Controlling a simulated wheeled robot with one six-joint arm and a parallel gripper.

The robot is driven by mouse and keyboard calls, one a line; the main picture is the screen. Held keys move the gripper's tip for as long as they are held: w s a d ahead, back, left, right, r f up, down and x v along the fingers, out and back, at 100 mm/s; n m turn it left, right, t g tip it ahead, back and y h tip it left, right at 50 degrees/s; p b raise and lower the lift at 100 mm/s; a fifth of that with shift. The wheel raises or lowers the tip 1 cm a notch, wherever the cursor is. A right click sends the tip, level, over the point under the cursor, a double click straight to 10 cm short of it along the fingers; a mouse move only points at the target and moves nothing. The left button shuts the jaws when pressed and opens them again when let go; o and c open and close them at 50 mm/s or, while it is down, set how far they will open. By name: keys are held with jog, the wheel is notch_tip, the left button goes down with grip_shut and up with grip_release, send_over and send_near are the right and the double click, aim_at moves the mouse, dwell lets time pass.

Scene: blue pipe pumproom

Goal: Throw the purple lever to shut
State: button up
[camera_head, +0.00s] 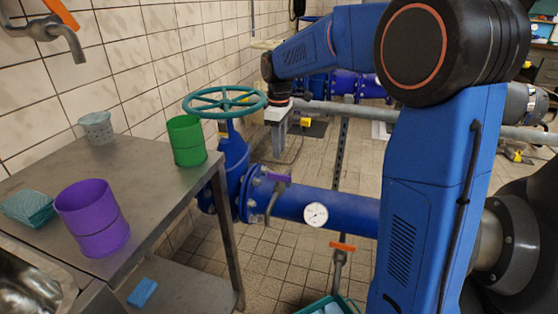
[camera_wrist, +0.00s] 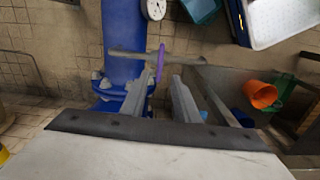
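The purple lever (camera_head: 278,179) shows in the head view on the blue pipe, by the flange left of the gauge, with a grey stem hanging below it. In the wrist view the purple lever (camera_wrist: 160,62) is a thin upright strip just beyond my fingertips, closer to the left finger. My gripper (camera_wrist: 163,80) is open, with a clear gap between its two grey fingers. Nothing is held. I cannot tell whether a finger touches the lever. In the head view my arm reaches over the pipe and its end is above and behind the lever.
A teal handwheel (camera_head: 225,101) stands left of the lever. A white gauge (camera_head: 316,214) sits on the pipe to its right. An orange handle (camera_head: 343,246) is lower down. The steel table (camera_head: 150,185) at left carries a green cup (camera_head: 187,141) and a purple cup (camera_head: 92,218).

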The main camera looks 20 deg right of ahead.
notch_tip(320, 180, up, 7)
dwell(0.3)
jog(key=shift+s+r, duration=0.1)
jog(key=s+d+m+t, duration=0.1)
jog(key=s+d+m, duration=0.15)
jog(key=s, duration=0.65)
jog(key=s+d+m+t, duration=0.1)
jog(key=s+d+m, duration=0.15)
jog(key=s, duration=0.65)
jog(key=s+f+m+t, duration=0.1)
jog(key=s+f+m, duration=0.1)
jog(key=s, duration=0.4)
jog(key=s+d+f+m+t, duration=0.1)
jog(key=s+f+m, duration=0.1)
jog(key=s+f, duration=0.2)
jog(key=s+f+m, duration=0.1)
jog(key=s+f, duration=0.2)
jog(key=s, duration=0.5)
jog(key=shift+s+d+f+m+t, duration=0.15)
jog(key=shift+s+d+m+t, duration=0.05)
jog(key=shift+m+t, duration=0.2)
